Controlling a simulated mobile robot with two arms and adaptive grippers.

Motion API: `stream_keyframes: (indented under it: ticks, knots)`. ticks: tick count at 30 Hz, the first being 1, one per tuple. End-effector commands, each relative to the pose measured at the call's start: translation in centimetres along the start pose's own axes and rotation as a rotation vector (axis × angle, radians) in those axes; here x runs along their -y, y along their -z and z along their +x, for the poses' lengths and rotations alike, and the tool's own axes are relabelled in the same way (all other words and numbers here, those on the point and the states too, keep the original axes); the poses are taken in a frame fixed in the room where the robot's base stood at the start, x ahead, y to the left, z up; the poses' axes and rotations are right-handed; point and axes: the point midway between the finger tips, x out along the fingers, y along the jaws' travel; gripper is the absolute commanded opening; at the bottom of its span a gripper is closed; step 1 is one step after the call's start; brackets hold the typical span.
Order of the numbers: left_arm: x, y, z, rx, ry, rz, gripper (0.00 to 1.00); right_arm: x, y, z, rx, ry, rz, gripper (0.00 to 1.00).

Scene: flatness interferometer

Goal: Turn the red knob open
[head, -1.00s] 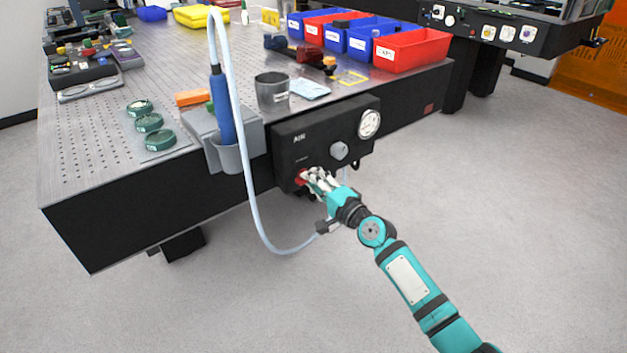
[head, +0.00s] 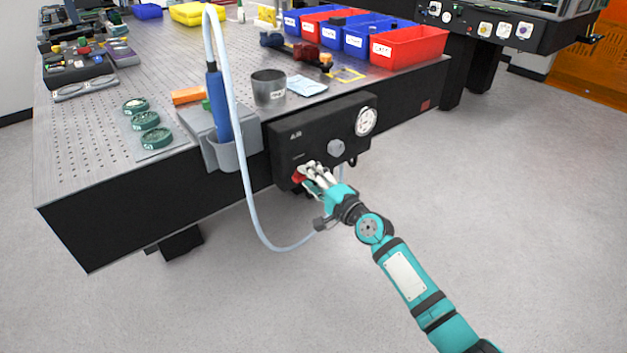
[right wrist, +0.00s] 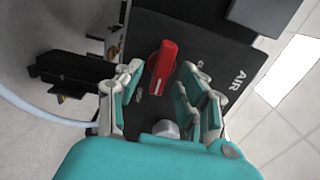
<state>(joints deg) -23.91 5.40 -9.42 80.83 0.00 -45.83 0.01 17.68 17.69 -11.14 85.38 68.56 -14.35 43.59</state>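The red knob (right wrist: 161,68) is on the front of the black AIR panel (head: 290,152), low on its left side. In the right wrist view it is a bar-shaped handle with a pale line near one end. My right gripper (right wrist: 163,80) has its fingers spread on either side of the knob, with small gaps seeming to show on both sides. In the head view the right gripper (head: 310,175) is at the knob and partly hides it. My left gripper is not in view.
A round gauge (head: 366,122) and a grey knob (head: 336,147) are on the same panel. A pale hose (head: 249,200) loops down from a blue handpiece (head: 219,106) in a grey holder (head: 232,156) left of the panel. The floor in front is clear.

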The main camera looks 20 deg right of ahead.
Motion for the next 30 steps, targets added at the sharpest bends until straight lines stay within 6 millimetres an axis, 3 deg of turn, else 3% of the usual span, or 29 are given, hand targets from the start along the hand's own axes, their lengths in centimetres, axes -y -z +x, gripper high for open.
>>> stream_keyframes:
  ticks: [5,18,24,30]
  knots:
    - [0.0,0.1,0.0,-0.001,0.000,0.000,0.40,-0.1,0.0,-1.5,0.001,-0.001,-0.001,0.38]
    - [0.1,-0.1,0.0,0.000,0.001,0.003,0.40,-0.1,0.0,-10.2,0.000,-0.003,-0.001,0.38]
    - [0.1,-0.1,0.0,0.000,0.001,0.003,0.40,-0.1,0.0,-11.9,-0.001,-0.002,0.000,0.38]
    - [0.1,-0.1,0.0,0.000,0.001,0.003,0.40,0.0,0.1,-12.0,-0.001,0.000,0.001,0.38]
